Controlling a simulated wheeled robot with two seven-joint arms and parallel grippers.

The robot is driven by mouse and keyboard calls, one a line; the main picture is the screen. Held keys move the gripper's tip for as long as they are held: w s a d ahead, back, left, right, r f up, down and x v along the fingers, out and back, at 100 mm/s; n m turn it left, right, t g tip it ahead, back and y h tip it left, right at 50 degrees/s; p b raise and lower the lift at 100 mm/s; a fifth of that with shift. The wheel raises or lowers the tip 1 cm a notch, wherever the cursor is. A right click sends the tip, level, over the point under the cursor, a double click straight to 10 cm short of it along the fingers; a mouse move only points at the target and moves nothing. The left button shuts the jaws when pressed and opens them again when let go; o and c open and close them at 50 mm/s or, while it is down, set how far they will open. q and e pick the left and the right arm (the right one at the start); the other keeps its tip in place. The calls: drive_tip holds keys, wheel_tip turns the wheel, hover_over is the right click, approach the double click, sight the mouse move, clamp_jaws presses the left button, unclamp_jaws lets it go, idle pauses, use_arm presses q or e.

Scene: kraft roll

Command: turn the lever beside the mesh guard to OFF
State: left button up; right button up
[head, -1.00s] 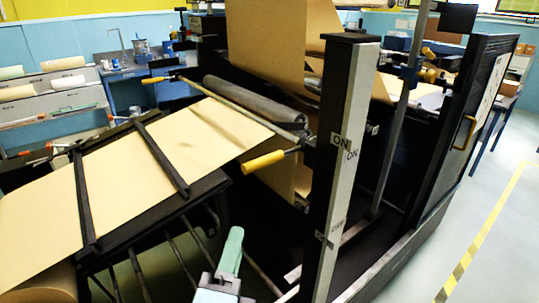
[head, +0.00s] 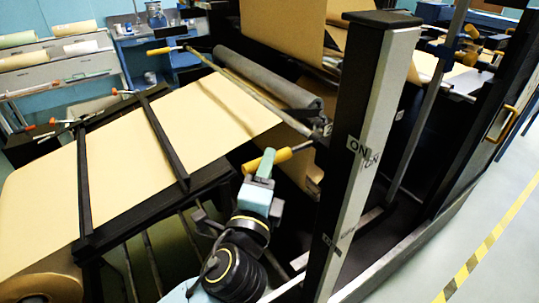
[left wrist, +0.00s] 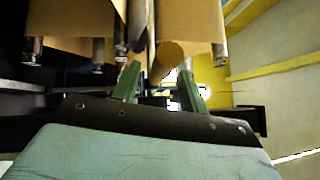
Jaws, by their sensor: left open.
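The lever's yellow handle (head: 283,155) sticks out to the left of the dark upright post (head: 362,120), sloping slightly down to the left. It lies nearer the ON label (head: 356,147) than the lower label (head: 331,243), which is too small to read. My left gripper (head: 265,163) overlaps the middle of the handle in the head view. I cannot tell whether it touches it. My right gripper is not in view.
A sloping table with a brown paper sheet (head: 120,150) and dark crossbars lies left of my arm. A grey roller (head: 270,80) is behind the lever. A dark panel with a yellow handle (head: 503,123) stands at the right. Floor is free beyond the striped line.

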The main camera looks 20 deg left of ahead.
use_arm(q)
drive_tip(key=shift+w+a+r, duration=0.1)
drive_tip(key=shift+w, duration=0.6)
drive_tip(key=shift+w+a+r, duration=0.1)
drive_tip(key=shift+w, duration=0.55)
clamp_jaws()
